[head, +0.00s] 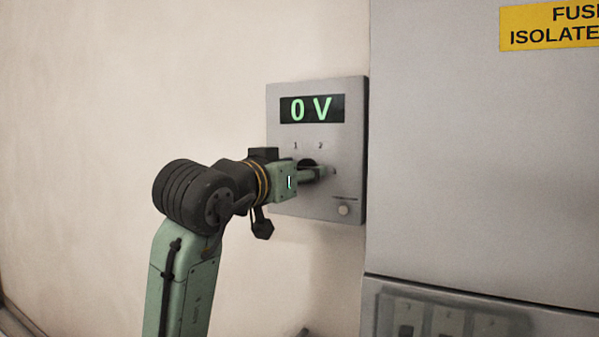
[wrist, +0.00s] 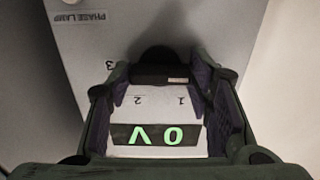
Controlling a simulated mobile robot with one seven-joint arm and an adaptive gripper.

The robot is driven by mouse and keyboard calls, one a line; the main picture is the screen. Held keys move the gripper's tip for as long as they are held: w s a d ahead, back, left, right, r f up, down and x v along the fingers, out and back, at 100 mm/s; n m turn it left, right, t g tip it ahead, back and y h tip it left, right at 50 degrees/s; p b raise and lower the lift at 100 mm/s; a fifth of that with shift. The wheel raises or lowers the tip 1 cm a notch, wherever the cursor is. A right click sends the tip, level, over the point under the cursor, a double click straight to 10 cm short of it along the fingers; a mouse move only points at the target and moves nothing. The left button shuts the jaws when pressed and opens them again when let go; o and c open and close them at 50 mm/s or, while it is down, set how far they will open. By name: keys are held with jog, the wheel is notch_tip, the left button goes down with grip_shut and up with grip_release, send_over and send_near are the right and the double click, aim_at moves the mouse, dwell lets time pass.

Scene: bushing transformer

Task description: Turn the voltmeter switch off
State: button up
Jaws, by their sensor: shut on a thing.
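The voltmeter panel (head: 340,130) is a grey box on the wall. Its display (head: 312,108) reads "0 V" in green. The black rotary switch (head: 308,164) is below the numbers 1 and 2, mostly hidden by my gripper (head: 318,174). In the wrist view, the panel appears upside down, and the switch (wrist: 160,73) sits between the two fingertips of my gripper (wrist: 163,79). My gripper is shut on the switch. A pale mark shows on the switch near its right end in that view. The numbers 1, 2 and 3 are printed around it.
A large grey cabinet (head: 470,180) with a yellow fuse sign (head: 550,27) stands to the right. Bare wall (head: 120,90) fills the left.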

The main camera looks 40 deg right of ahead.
jog(key=o, duration=1.1)
jog(key=shift+o, duration=0.2)
jog(key=v, duration=1.2)
